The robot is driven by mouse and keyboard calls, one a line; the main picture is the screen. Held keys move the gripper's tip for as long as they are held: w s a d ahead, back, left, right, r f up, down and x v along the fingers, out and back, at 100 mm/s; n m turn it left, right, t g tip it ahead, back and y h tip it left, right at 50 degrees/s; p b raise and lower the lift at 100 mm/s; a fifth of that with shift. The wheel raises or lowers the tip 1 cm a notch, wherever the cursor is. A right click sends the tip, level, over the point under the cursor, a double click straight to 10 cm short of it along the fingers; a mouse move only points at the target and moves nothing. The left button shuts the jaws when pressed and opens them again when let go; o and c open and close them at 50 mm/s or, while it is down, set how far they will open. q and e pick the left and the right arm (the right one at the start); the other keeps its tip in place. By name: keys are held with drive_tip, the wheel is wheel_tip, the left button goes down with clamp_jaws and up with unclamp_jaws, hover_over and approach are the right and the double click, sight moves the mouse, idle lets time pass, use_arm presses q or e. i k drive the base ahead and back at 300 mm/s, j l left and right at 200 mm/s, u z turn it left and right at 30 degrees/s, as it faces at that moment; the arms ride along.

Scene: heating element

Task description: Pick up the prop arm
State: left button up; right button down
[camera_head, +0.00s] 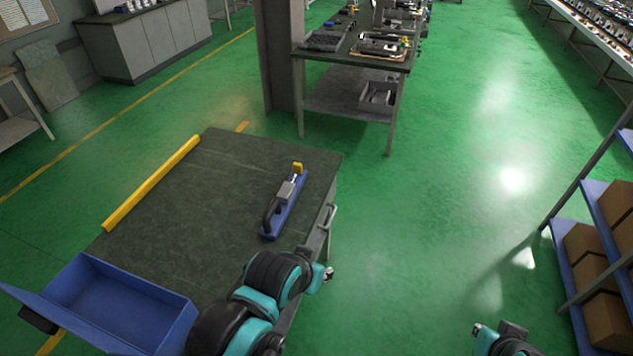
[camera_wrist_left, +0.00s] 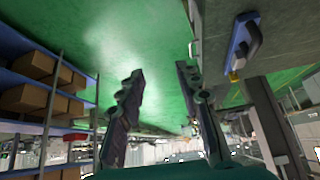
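The prop arm (camera_head: 284,205), which I take to be the blue-based piece with a black handle, grey middle and yellow tip, lies on the dark tabletop near its right edge. It also shows at the upper right of the left wrist view (camera_wrist_left: 240,48). My left gripper (camera_wrist_left: 158,72) is open and empty in the left wrist view, its two dark fingers apart and to the left of the prop arm. In the head view my left arm is by the table's near right edge; its fingers cannot be made out there. Only a bit of my right arm shows at the bottom; its gripper is out of view.
The dark table (camera_head: 190,220) has a yellow bar (camera_head: 152,182) along its left edge and an open blue bin (camera_head: 118,300) at the front. A workbench (camera_head: 350,55) stands behind. Shelves with cardboard boxes (camera_head: 604,318) are at right. Green floor between is clear.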

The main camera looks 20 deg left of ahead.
sight(274, 216)
drive_tip(key=i+l+u, duration=0.1)
drive_tip(key=i+u, duration=0.25)
drive_tip(key=i, duration=0.15)
drive_tip(key=i+l+u, duration=0.35)
drive_tip(key=i, duration=0.15)
drive_tip(key=i+l+u, duration=0.15)
drive_tip(key=u, duration=0.3)
drive_tip(key=i+l+u, duration=0.3)
drive_tip(key=u, duration=0.15)
drive_tip(key=i+l+u, duration=0.25)
drive_tip(key=u, duration=0.2)
drive_tip(key=l, duration=0.1)
